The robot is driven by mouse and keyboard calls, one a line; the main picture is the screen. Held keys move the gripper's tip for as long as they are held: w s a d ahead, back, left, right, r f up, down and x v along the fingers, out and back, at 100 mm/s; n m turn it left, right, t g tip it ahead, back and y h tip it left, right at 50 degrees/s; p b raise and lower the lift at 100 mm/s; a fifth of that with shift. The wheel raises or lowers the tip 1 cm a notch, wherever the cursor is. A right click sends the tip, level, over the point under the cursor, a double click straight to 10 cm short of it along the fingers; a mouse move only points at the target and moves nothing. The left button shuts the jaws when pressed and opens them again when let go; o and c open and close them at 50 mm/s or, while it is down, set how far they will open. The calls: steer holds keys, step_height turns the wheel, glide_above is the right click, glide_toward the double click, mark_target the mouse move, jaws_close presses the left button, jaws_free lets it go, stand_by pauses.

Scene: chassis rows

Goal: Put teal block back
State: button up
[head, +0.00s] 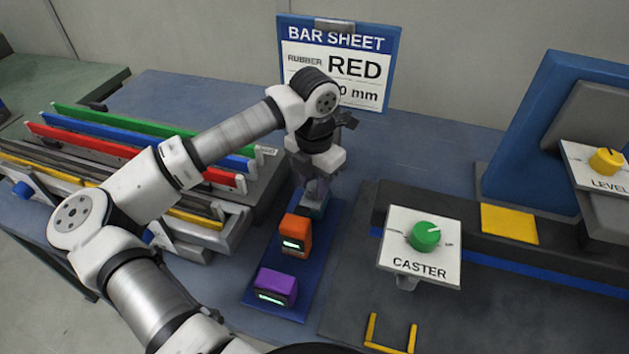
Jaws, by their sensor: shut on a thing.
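My gripper (317,188) points down over the far end of the dark blue mat (286,306) and is shut on the teal block (313,208). Only the lower part of the teal block shows below the fingers; it looks grey-teal. It is at or just above the mat's far end, and I cannot tell whether it touches the mat. An orange block (296,235) stands on the mat nearer to me, and a purple block (275,287) sits at the near end. Both have a small lit display on the front.
A rack of coloured bars (150,140) lies left of the mat. At the right are a dark machine bed with a green CASTER knob (425,236), a yellow pad (509,223) and a yellow LEVEL knob (606,162). A BAR SHEET board (340,60) stands at the back.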

steer(key=shift+f+b, duration=0.75)
steer(key=shift+b, duration=0.2)
stand_by(0.5)
steer(key=o, duration=1)
steer(key=shift+r, duration=0.1)
step_height(320, 180, up, 14)
steer(key=b, duration=0.1)
steer(key=shift+b, duration=0.35)
steer(key=shift+f, duration=0.2)
